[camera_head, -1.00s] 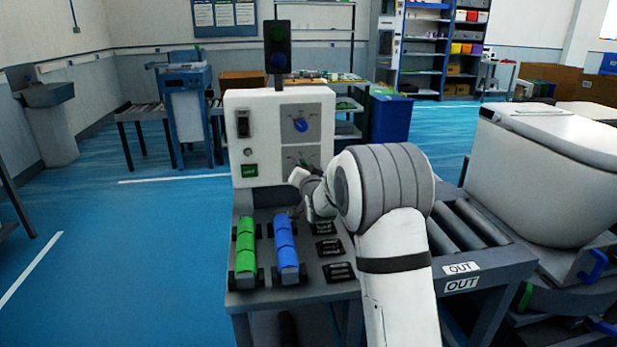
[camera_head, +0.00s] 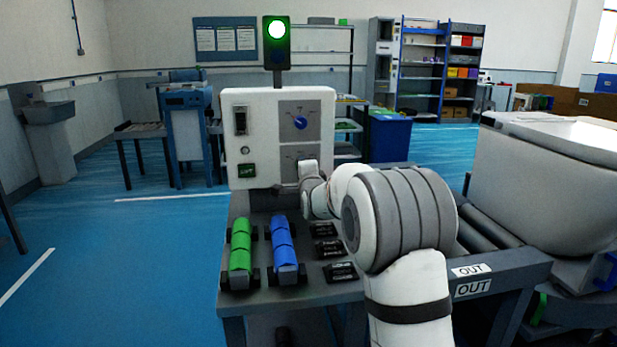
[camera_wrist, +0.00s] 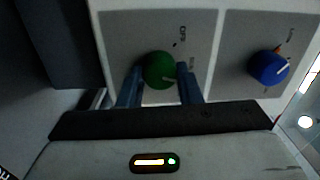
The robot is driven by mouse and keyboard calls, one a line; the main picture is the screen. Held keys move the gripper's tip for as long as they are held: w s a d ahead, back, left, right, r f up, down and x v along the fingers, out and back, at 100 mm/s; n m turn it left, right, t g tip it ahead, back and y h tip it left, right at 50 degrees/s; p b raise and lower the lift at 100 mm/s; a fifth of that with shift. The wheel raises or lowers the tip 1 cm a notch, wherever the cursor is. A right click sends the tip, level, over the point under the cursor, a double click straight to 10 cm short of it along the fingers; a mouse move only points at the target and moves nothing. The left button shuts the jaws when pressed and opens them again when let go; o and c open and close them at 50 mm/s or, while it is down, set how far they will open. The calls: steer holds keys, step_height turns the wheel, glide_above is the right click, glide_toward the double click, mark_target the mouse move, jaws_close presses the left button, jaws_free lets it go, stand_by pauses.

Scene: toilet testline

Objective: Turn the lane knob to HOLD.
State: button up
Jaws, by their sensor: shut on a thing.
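In the wrist view a round green knob (camera_wrist: 159,70) with a white pointer line sits on a grey plate of the white control box. The blue fingers of my gripper (camera_wrist: 160,88) are on either side of it, shut on it. The pointer faces right in that view. Small lettering beside it includes what looks like OFF; the rest is unreadable. A blue knob (camera_wrist: 268,68) is on the neighbouring plate, apart from my fingers; it also shows in the head view (camera_head: 300,122). In the head view my wrist hides the green knob.
The white control box (camera_head: 262,106) also carries a black switch and a green button. A signal light (camera_head: 277,29) above it glows green. A toilet (camera_head: 560,170) is at right.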

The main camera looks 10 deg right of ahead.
steer(key=shift+m+h+b, duration=0.4)
steer(key=shift+m+b, duration=2.05)
steer(key=shift+m, duration=1.55)
steer(key=o, duration=1)
steer(key=shift+s+a+f, duration=0.1)
steer(key=shift+s, duration=1.85)
steer(key=shift+s+a+f, duration=0.1)
steer(key=shift+s, duration=1.8)
